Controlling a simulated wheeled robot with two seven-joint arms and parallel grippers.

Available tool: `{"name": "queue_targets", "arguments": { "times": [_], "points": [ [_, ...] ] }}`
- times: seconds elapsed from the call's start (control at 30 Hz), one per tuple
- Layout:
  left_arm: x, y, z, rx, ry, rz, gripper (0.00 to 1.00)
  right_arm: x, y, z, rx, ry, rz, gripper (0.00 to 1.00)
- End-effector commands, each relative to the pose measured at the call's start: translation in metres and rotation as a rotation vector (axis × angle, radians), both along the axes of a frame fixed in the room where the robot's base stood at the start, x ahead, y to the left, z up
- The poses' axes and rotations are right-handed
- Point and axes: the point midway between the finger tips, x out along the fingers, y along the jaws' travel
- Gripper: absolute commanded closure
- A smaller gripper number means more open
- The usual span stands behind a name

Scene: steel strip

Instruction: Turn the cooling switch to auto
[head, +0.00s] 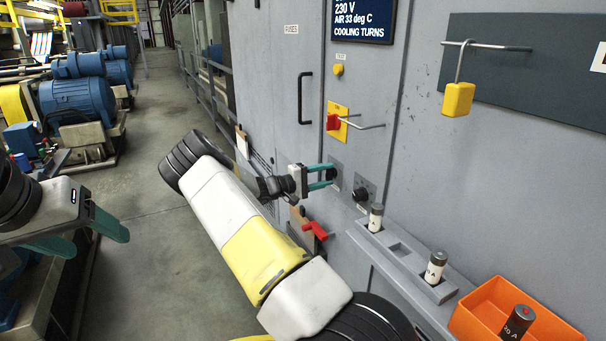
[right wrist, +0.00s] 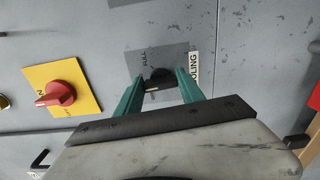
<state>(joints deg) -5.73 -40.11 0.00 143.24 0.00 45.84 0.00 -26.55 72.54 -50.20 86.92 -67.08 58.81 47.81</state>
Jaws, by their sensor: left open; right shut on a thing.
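The cooling switch (right wrist: 158,74) is a black knob on a grey plate, with "FULL" and part of "COOLING" legible beside it in the right wrist view. In the head view the knob (head: 334,172) sits on the cabinet front, partly hidden by fingers. My right gripper (head: 326,176) is shut on the knob, its teal fingers on either side; it also shows in the right wrist view (right wrist: 161,80). The knob's pointer setting is hard to tell. My left gripper (head: 98,240) is open and empty at the left, away from the cabinet.
A second black knob (head: 362,191) is right of the switch. A red switch on a yellow plate (head: 340,115), a metal rod and a red lever (head: 315,230) are nearby. A fuse ledge (head: 400,255) and orange bin (head: 483,309) are lower right. The display (head: 362,20) reads "COOLING TURNS".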

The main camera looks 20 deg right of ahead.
Motion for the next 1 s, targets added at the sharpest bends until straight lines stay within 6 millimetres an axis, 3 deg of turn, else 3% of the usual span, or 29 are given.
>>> {"name": "queue_targets", "arguments": {
  "times": [0.73,0.77,0.8,0.87,1.0],
  "points": [
    [0.0,0.0,0.0,0.0,0.0,0.0,0.34,-0.0005,0.0002,-0.0012,0.007,-0.082,-0.001,0.95],
    [0.0,0.0,0.0,0.0,0.0,0.0,0.34,-0.0006,0.0002,-0.0012,0.007,-0.081,-0.001,0.49],
    [0.0,0.0,0.0,0.0,0.0,0.0,0.34,-0.0006,0.0002,-0.0012,0.007,-0.081,-0.001,0.41],
    [0.0,0.0,0.0,0.0,0.0,0.0,0.34,-0.0005,0.0001,-0.0011,0.007,-0.081,-0.001,0.33],
    [0.0,0.0,0.0,0.0,0.0,0.0,0.34,-0.0003,0.0001,-0.0009,0.007,-0.081,-0.001,0.33]
  ]
}}
